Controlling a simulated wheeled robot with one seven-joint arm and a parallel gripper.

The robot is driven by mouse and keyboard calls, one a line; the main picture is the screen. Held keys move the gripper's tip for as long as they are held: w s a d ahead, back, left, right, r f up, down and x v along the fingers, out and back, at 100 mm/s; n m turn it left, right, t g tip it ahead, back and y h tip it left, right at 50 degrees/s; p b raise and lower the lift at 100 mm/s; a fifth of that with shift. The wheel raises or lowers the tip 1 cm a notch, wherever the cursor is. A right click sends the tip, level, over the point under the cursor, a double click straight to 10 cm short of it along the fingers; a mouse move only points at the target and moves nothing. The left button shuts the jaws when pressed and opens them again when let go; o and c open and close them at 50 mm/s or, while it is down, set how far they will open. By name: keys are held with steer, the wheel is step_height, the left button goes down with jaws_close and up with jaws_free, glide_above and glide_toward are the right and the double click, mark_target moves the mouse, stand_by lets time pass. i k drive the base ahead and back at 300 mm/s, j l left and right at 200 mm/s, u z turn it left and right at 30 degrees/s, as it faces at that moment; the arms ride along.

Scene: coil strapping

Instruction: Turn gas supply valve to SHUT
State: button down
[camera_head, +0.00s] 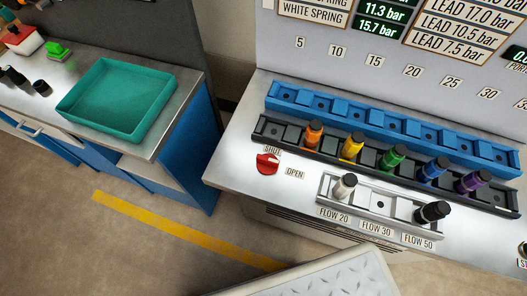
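The gas supply valve (267,164) is a red round knob on the light bench top, left of the colored bottle-like pieces. A SHUT label (272,150) sits just behind it and an OPEN label (295,174) sits to its right. The knob's exact pointing direction is too small to tell. My gripper is not in view.
A black rack (265,128) holds several colored pieces, with a blue rack (290,97) behind it. A silver FLOW rack (326,190) stands in front. A teal tray (75,103) lies on the left bench. A floor gap separates the benches.

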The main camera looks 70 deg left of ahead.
mark_target(267, 164)
steer(key=l+u, duration=0.15)
steer(key=u, duration=2.15)
steer(key=k+j, duration=0.1)
steer(key=j, duration=0.25)
steer(key=k+j, duration=0.1)
steer(key=j, duration=0.25)
steer(key=k+j, duration=0.1)
steer(key=j, duration=0.25)
